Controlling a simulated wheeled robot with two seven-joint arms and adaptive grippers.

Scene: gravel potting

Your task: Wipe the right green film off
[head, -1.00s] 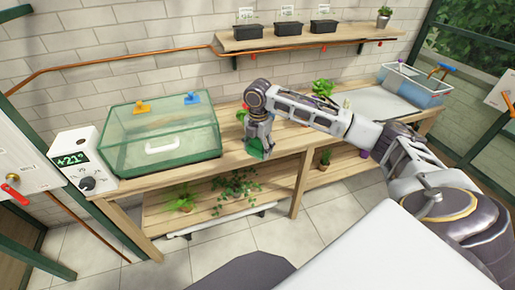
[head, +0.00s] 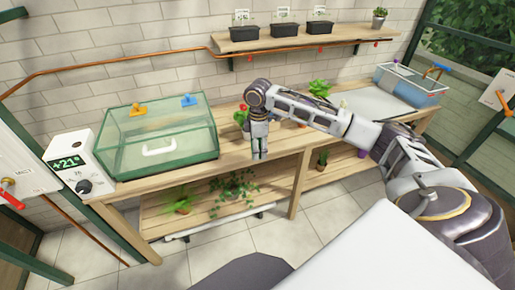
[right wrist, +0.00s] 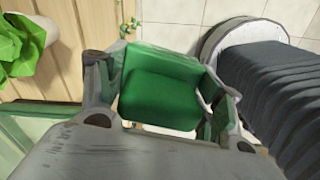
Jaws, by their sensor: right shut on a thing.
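My right gripper (head: 259,153) points down just right of the glass tank, near the bench's front edge. It is shut on a green block (right wrist: 160,88), which looks like a sponge or pad and fills the space between the fingers in the right wrist view. The block is hidden in the head view. The glass tank (head: 190,137) has green-tinted panes, a white handle (head: 159,147) and two clips on top, one orange and one blue. I cannot make out separate patches of green film on it. My left gripper is not in view.
The wooden bench (head: 225,165) carries a display box (head: 75,163) at left, potted plants behind my gripper, and a blue water basin (head: 410,88) at far right. A wall shelf (head: 290,41) holds black planters. Plants stand on the lower shelf.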

